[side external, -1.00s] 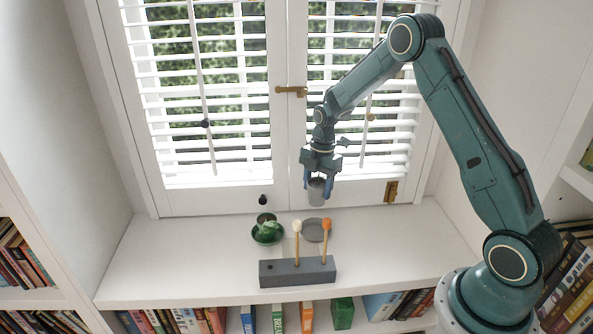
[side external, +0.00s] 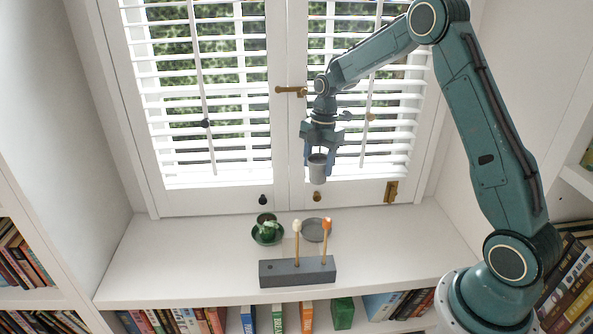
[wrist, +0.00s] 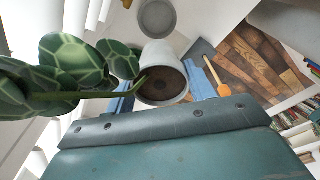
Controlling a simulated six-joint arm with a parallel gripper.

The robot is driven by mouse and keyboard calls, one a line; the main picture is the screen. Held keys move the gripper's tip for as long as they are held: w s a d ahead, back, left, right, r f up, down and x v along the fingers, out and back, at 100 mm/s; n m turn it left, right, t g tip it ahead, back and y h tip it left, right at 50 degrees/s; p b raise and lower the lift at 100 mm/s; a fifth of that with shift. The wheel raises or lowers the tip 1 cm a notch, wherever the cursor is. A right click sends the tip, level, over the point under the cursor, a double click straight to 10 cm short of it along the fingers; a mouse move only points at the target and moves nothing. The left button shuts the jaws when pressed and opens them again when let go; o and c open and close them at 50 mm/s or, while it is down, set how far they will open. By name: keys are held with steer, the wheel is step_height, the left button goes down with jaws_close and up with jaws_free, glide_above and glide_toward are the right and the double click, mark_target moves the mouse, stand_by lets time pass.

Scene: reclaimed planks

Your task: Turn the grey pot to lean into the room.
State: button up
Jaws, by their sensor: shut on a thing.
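The grey pot (side external: 317,174) hangs upright in my gripper (side external: 318,158), above the sill and in front of the shutters. In the wrist view the pot (wrist: 164,54) sits between the blue fingers of my gripper (wrist: 163,88), which are shut on it. Dark soil shows inside. The plant's stem and patterned green leaves (wrist: 75,62) lean left in the wrist view, toward the white slats. In the side view the leaves are mostly hidden by my gripper. The round grey saucer (side external: 323,236) lies empty on the sill below; it also shows in the wrist view (wrist: 157,18).
A small green pot with a plant on a green saucer (side external: 268,238) stands left of the grey saucer. A grey block (side external: 290,272) holding two sticks, one white-tipped and one orange-tipped, stands in front. The sill's left and right ends are clear.

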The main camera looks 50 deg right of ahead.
steer(key=shift+r, duration=0.25)
steer(key=shift+r, duration=1.3)
step_height(320, 180, down, 19)
steer(key=m, duration=0.4)
steer(key=shift+f+t, duration=0.2)
steer(key=shift+t, duration=0.1)
steer(key=shift+f, duration=0.2)
steer(key=shift+f, duration=1.25)
